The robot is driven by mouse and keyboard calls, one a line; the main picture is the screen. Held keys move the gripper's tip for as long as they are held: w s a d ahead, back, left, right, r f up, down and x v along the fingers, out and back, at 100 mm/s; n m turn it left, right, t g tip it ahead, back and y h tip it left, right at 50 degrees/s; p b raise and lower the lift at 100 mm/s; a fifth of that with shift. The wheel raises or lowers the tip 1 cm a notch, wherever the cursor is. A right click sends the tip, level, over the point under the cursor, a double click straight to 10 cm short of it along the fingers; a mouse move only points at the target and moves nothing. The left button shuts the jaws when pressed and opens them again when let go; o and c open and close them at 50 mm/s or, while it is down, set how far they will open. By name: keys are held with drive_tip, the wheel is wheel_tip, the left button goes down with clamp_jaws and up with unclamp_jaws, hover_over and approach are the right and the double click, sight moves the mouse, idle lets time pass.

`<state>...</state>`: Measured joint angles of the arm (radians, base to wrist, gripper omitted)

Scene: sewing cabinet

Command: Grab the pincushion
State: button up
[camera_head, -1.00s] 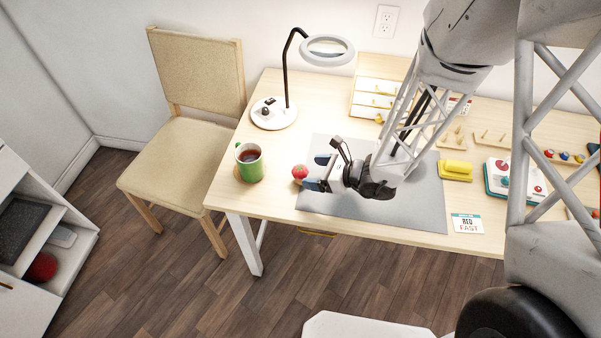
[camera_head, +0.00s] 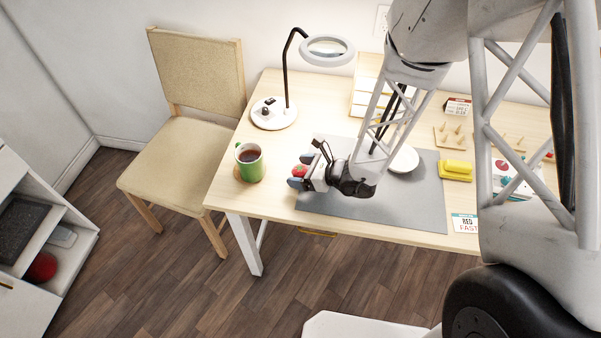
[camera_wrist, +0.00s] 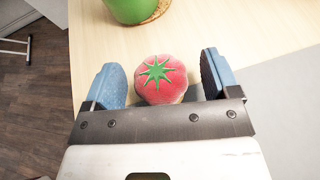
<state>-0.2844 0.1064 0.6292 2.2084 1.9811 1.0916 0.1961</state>
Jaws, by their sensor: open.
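The pincushion (camera_wrist: 161,80) is a round red tomato shape with a green star-shaped top. In the wrist view it sits between the two blue fingertips of my gripper (camera_wrist: 161,84), with a gap on each side. In the head view the pincushion (camera_head: 299,171) shows between the fingers of my gripper (camera_head: 300,176), near the left edge of the grey mat (camera_head: 400,210). The gripper is open around it. Its lower part is hidden by the gripper in the wrist view.
A green mug (camera_head: 250,164) of dark drink stands on a coaster left of the gripper. A magnifier lamp (camera_head: 274,113) stands behind. A white dish (camera_head: 403,160) and a yellow object (camera_head: 456,170) lie to the right. The table's front edge is close by.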

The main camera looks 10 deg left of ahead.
sight(301, 168)
idle(0.6)
drive_tip(key=c, duration=1)
drive_tip(key=shift+r, duration=0.2)
drive_tip(key=shift+r, duration=0.8)
drive_tip(key=shift+s+r, duration=0.1)
drive_tip(key=shift+r, duration=0.75)
drive_tip(key=s+d, duration=0.2)
drive_tip(key=s, duration=0.2)
drive_tip(key=s+d+r, duration=0.1)
drive_tip(key=s+d, duration=0.2)
drive_tip(key=s, duration=0.2)
drive_tip(key=s+d, duration=0.3)
drive_tip(key=s, duration=0.1)
drive_tip(key=shift+s+r, duration=0.15)
drive_tip(key=shift+s, duration=0.2)
